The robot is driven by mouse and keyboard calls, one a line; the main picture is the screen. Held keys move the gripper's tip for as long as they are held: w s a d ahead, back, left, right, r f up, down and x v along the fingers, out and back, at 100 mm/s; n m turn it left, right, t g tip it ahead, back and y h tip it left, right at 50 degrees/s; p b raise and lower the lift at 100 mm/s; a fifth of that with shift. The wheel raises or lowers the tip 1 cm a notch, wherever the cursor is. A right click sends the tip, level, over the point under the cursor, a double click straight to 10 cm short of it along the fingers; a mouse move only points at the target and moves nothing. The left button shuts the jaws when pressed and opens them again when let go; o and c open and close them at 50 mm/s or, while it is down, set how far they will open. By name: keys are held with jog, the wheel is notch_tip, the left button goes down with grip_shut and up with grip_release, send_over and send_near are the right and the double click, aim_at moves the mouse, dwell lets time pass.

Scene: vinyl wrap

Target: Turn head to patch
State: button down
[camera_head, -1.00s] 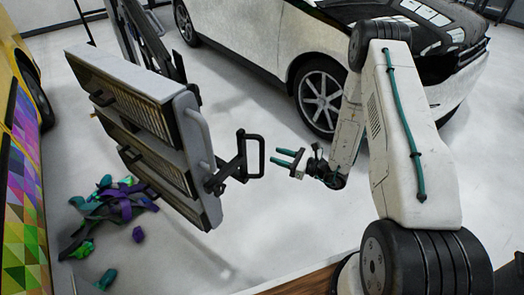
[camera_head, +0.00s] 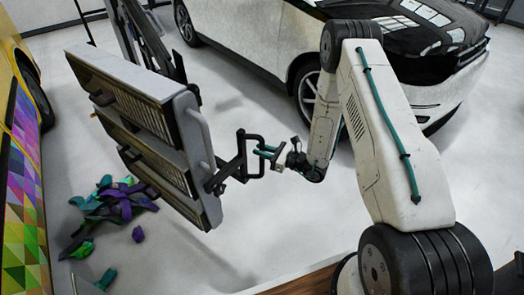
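A heater-like panel head (camera_head: 140,125) with grey housings and slatted faces hangs tilted on a black stand at the left. A dark loop handle (camera_head: 250,157) sticks out from its right side on a bracket. No patch can be clearly made out.
A white and black car (camera_head: 270,45) stands behind. A yellow vehicle with a colourful triangle wrap (camera_head: 22,200) is at the left edge. Purple, teal and green scraps (camera_head: 112,208) lie on the floor below the panel head. The pale floor between the panel and my arm is clear.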

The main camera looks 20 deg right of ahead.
jog(key=shift+s+a, duration=0.3)
jog(key=shift+a, duration=0.25)
jog(key=shift+s+a, duration=0.3)
jog(key=shift+a, duration=0.25)
jog(key=c, duration=1.3)
grip_release()
jog(key=shift+d, duration=0.1)
jog(key=shift+c, duration=0.2)
jog(key=v, duration=0.7)
jog(key=shift+s+d, duration=0.25)
jog(key=shift+d, duration=0.05)
